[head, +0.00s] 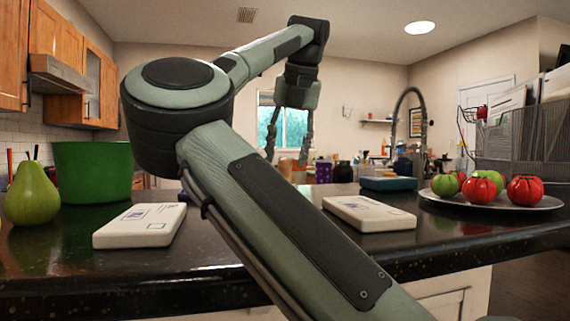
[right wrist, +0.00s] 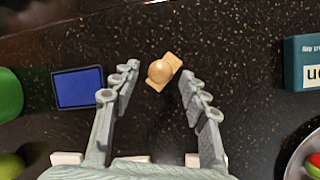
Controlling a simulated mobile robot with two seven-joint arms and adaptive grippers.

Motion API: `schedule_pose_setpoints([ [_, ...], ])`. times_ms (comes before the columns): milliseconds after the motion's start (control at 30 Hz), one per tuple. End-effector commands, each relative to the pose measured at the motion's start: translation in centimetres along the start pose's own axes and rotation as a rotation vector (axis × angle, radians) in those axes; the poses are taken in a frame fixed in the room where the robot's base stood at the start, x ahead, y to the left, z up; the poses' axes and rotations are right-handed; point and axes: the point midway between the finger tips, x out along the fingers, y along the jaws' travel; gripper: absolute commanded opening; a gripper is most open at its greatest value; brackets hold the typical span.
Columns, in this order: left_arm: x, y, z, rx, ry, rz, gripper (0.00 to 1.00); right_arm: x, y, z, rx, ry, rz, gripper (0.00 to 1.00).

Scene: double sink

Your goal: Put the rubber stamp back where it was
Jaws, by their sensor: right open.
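The rubber stamp (right wrist: 160,71), wooden with a round knob on a rectangular base, stands on the dark counter in the right wrist view. My right gripper (right wrist: 157,82) is open above it, with the stamp showing between the fingertips and apart from both fingers. In the head view the right gripper (head: 289,160) points down over the counter beyond my arm. A blue ink pad (right wrist: 78,88) with a dark rim lies left of the stamp in the right wrist view; my arm seems to hide it in the head view. My left gripper is not in view.
Two white parcels, the left one (head: 140,225) and the right one (head: 369,213), lie near the counter's front edge. A green pot (head: 92,170) and a pear (head: 33,194) stand left. A teal book (head: 388,184) and a plate (head: 440,196) of tomatoes are right. Counter around the stamp is clear.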

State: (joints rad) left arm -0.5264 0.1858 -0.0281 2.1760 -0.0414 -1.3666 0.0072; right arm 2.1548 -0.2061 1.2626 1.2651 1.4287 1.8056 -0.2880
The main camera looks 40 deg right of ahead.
Motion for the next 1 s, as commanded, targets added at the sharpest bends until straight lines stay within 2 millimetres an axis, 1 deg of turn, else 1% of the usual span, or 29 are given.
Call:
schedule_pose_setpoints([
  [33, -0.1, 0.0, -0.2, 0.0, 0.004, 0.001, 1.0, -1.4, 0.0, 0.1, 0.0, -0.004, 0.001, 0.45],
  [200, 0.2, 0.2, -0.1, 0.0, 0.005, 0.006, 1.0, -5.1, 0.0, 0.1, 0.0, -0.002, 0.001, 0.45],
  [300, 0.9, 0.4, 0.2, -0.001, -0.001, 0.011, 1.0, -6.8, 0.0, 0.1, 0.0, -0.001, 0.001, 0.45],
  [400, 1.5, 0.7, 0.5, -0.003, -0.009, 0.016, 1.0, -8.0, 0.0, 0.1, 0.001, -0.001, 0.0, 0.45],
  [500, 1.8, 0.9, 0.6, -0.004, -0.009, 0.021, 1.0, -8.7, 0.0, 0.1, 0.001, 0.0, -0.001, 0.45],
  [600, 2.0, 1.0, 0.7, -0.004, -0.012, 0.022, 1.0, -8.9, 0.0, 0.0, 0.001, 0.001, -0.001, 0.45],
  [867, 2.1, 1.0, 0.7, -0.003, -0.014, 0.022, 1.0, -8.9, 0.0, 0.0, 0.001, 0.001, -0.001, 0.45],
  [1000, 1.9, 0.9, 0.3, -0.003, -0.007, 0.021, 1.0, -8.6, -0.3, 0.2, 0.006, -0.003, -0.012, 0.45],
])
